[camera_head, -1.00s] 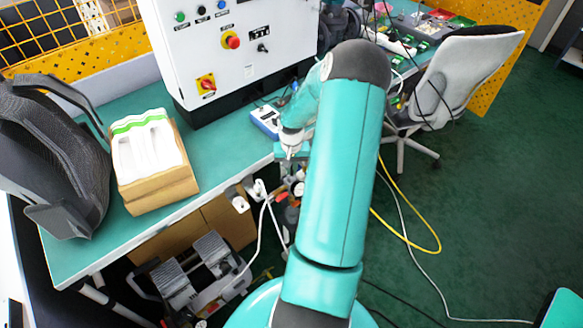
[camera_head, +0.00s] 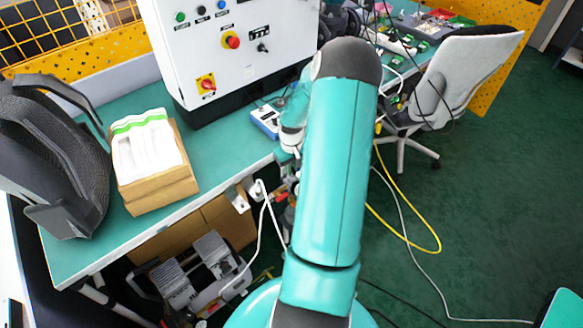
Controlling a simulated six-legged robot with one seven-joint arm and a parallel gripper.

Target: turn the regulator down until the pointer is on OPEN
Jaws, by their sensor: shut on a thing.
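My gripper (camera_head: 285,155) is at the front edge of the bench, mostly hidden behind my own teal arm. Only the white wrist and a bit of the teal hand show at the arm's left side. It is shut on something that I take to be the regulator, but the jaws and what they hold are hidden. The regulator's pointer and the OPEN mark cannot be made out in this view.
A white control cabinet (camera_head: 238,45) stands on the green bench (camera_head: 215,150). A blue and white box (camera_head: 266,120) lies near the wrist. A cardboard box (camera_head: 160,190) and a backpack (camera_head: 50,150) are left. An office chair (camera_head: 455,80) and yellow cable (camera_head: 405,235) are right.

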